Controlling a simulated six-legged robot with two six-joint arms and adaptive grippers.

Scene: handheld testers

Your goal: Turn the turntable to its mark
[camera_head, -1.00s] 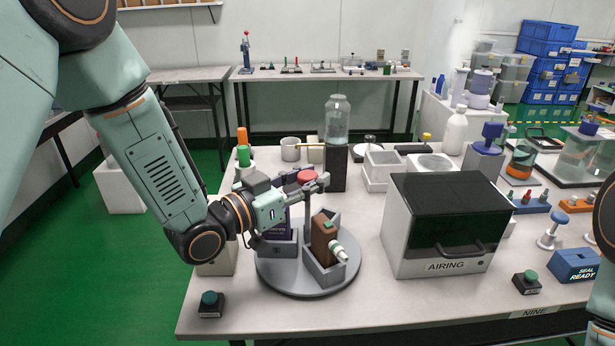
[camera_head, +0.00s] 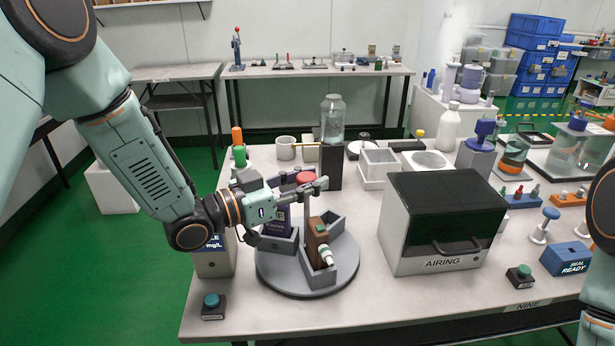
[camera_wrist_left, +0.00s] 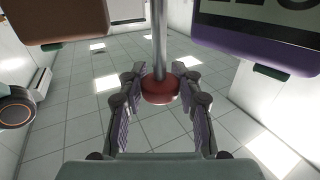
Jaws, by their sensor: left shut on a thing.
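The turntable (camera_head: 336,283) is a round grey disc near the table's front left. My left gripper (camera_head: 312,187) is shut on the red knob at the post's top; the left wrist view also shows the knob (camera_wrist_left: 160,90) between the fingers. I cannot make out the mark. My right gripper is not in view; only part of that arm shows at the right edge.
The white AIRING box (camera_head: 440,225) with a dark lid stands close right of the turntable. A black button box (camera_head: 212,306) sits at the front left. A grey meter (camera_head: 214,262) stands left, partly behind my arm. A dark stand with a jar (camera_head: 332,120) is behind.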

